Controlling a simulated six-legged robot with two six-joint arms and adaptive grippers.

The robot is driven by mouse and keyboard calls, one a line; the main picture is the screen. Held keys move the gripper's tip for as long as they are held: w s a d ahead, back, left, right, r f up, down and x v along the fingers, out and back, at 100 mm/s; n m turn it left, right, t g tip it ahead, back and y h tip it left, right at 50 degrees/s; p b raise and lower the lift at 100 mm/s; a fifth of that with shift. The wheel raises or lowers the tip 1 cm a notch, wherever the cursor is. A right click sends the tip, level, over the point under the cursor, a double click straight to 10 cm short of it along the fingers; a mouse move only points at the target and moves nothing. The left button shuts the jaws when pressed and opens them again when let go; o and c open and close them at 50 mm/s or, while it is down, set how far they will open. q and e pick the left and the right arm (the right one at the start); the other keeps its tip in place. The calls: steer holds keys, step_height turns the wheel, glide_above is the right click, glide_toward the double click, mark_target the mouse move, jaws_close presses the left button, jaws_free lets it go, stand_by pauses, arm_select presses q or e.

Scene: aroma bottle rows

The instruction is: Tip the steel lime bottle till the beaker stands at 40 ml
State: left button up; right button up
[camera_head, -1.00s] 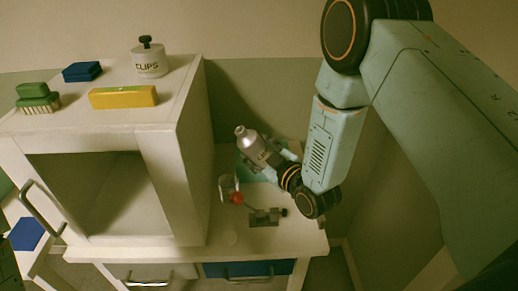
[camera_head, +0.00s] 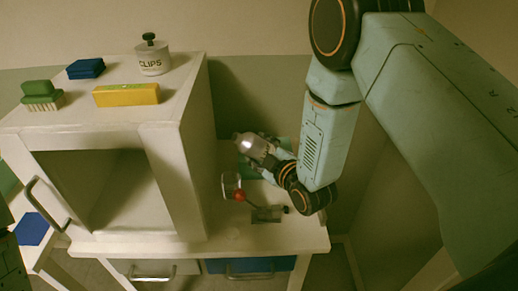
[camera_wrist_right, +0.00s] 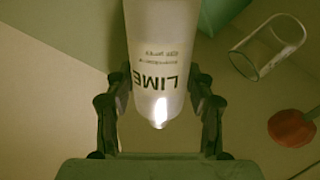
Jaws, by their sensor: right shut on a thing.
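The steel lime bottle (camera_head: 257,148) is held above the small table, leaning to the left in the head view. Its LIME label shows in the right wrist view (camera_wrist_right: 158,55). My right gripper (camera_wrist_right: 160,100) is shut on the bottle, one finger on each side. The glass beaker (camera_head: 231,182) stands upright on the table, below and left of the bottle and apart from it. It also shows in the right wrist view (camera_wrist_right: 268,47). Its liquid level and marks are too small to read. No stream shows. My left gripper is not in view.
A red ball (camera_head: 240,195) on a thin rod, joined to a grey block (camera_head: 266,214), sits close to the beaker. A white open-fronted cabinet (camera_head: 195,150) stands left of it, bearing a yellow box (camera_head: 126,95), a clips jar (camera_head: 152,62) and a green brush (camera_head: 41,94).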

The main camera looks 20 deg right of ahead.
steer(key=shift+d+f+n+h, duration=0.35)
steer(key=shift+f+n+h, duration=0.1)
steer(key=shift+n, duration=0.65)
steer(key=shift+d+f+n+h+b, duration=0.1)
steer(key=shift+f+n+h+b, duration=0.2)
steer(key=shift+f+n, duration=0.25)
steer(key=shift+r, duration=0.25)
steer(key=shift+f, duration=0.1)
stand_by(0.8)
steer(key=shift+a+f+n+g, duration=0.2)
steer(key=shift+n+g, duration=0.1)
steer(key=shift+n, duration=0.25)
stand_by(2.1)
steer(key=shift+d+r+m, duration=0.1)
steer(key=shift+r+m, duration=0.25)
steer(key=shift+m, duration=0.25)
steer(key=shift+r+m+p, duration=0.25)
steer(key=shift+m+p, duration=0.1)
steer(key=shift+m, duration=0.15)
